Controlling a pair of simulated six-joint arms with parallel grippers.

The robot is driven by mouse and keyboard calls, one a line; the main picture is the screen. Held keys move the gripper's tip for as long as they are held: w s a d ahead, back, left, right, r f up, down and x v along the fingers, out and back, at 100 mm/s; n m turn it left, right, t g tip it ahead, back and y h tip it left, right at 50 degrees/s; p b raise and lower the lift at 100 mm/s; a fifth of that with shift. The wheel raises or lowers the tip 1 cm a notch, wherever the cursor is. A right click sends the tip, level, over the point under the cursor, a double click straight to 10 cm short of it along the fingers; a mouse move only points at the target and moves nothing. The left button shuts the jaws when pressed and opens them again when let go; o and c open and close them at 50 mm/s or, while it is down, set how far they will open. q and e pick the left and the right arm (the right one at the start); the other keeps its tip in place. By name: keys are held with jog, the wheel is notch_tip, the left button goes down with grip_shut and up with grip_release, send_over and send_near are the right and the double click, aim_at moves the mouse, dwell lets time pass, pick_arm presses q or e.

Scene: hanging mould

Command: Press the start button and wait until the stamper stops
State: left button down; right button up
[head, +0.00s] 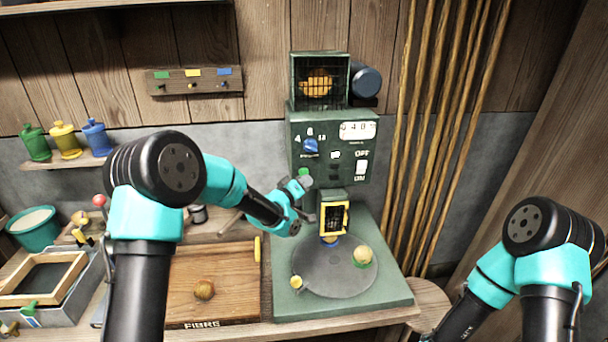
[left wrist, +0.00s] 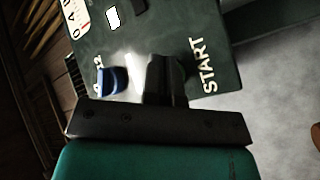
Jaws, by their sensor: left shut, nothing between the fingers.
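The green stamper machine (head: 345,190) stands at the back, with a yellow-framed guard (head: 335,218) above a round grey plate (head: 325,275). Its front panel carries a counter (head: 357,130), a blue dial (head: 311,146) and an OFF/ON switch (head: 361,168). My left gripper (head: 303,182) is shut and empty, its tips at the panel's lower left. A bit of green (head: 304,172), seemingly the start button, shows at the tips. In the left wrist view the fingers (left wrist: 165,78) are beside the START label (left wrist: 207,66) and hide the button; contact is unclear. My right gripper is out of view.
A yellowish ball (head: 362,255) and a small yellow piece (head: 296,282) are at the plate. Several ropes or poles (head: 430,140) stand at the right.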

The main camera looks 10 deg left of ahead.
pick_arm(q)
jog(key=shift+w, duration=0.2)
jog(key=shift+w+a, duration=0.1)
jog(key=shift+w, duration=0.15)
